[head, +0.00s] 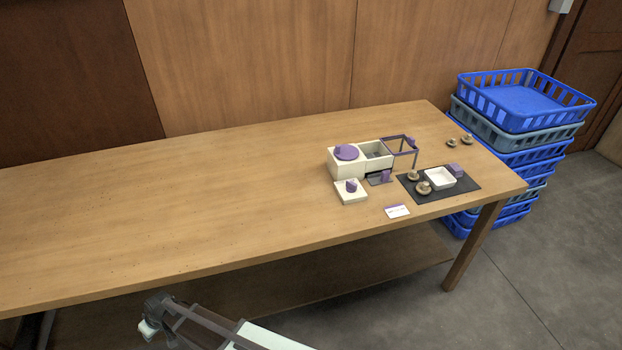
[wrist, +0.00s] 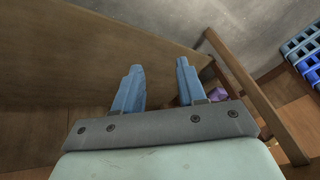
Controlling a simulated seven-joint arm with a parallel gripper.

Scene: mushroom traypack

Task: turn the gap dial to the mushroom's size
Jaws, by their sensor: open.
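A cream box (head: 346,168) on the table carries a large round purple disc (head: 346,152) with a raised grip. In front of it stands a small cream block (head: 350,196) with a purple knob (head: 351,185). I cannot tell which of the two is the gap dial, and any markings are too small to read. Brown mushrooms (head: 423,188) lie on a dark mat (head: 462,189), and two more (head: 467,139) lie toward the back right. My gripper (head: 150,325) is low in front of the table, away from everything; in the wrist view (wrist: 158,66) its fingers are apart and empty.
A white tray (head: 440,185) and a purple block (head: 456,169) sit on the mat. A purple frame (head: 402,139) stands beside the cream box. A small card (head: 397,211) lies near the front edge. Blue crates (head: 525,100) are stacked at right. The table's left is clear.

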